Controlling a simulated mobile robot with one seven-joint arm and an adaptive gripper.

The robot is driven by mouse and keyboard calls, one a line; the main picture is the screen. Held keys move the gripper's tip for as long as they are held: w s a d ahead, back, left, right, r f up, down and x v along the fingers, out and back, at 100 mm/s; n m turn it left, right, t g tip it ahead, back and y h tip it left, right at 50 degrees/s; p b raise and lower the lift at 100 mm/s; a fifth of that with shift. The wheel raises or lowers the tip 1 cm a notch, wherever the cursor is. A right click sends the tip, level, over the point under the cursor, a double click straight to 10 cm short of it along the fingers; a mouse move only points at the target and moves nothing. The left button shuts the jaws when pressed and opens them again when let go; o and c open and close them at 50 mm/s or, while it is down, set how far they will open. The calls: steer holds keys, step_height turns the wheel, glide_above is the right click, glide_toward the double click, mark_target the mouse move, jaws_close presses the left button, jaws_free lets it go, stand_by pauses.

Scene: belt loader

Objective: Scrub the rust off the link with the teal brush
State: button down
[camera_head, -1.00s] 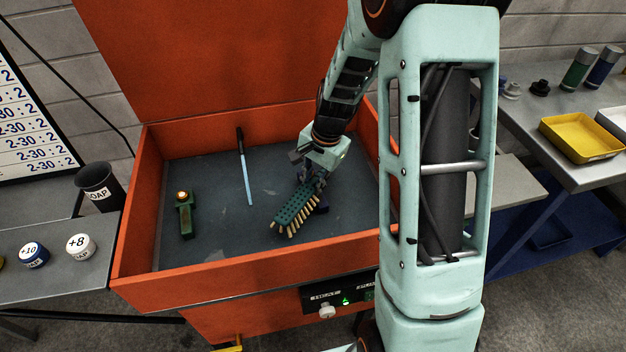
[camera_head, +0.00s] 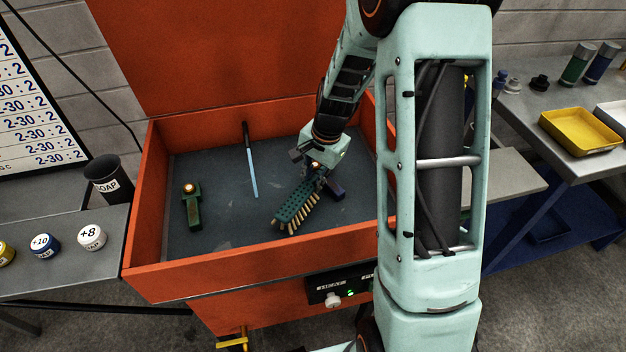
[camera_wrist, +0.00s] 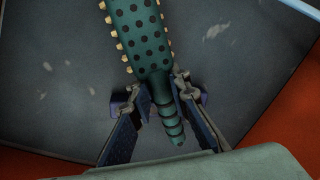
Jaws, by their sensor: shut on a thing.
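My gripper (camera_wrist: 155,92) is shut on the handle of the teal brush (camera_head: 296,208). The brush has a dotted back and pale bristles along its sides; its head points front left, over the floor of the orange tub. The brush also shows in the wrist view (camera_wrist: 143,40). A dark blue piece (camera_head: 337,194) lies at the tub floor beside the handle; in the wrist view it shows on both sides of the handle, with its middle hidden. A green piece with an orange-gold ring (camera_head: 193,210) lies at the left. I cannot tell which is the link; no rust is clear.
The orange tub (camera_head: 210,285) has raised walls around the work. A black and light-blue rod (camera_head: 251,165) lies at the back. A dark soap cup (camera_head: 108,180) and small jars (camera_head: 91,237) stand at left. A yellow tray (camera_head: 580,132) is on the right bench.

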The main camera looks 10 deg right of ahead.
mark_target(313, 177)
steer(key=r, duration=0.2)
steer(key=r+p, duration=0.1)
steer(key=r, duration=0.1)
steer(key=shift+d, duration=0.25)
steer(key=shift+r+p, duration=1.8)
steer(key=shift+r, duration=0.65)
steer(key=shift+d, duration=0.1)
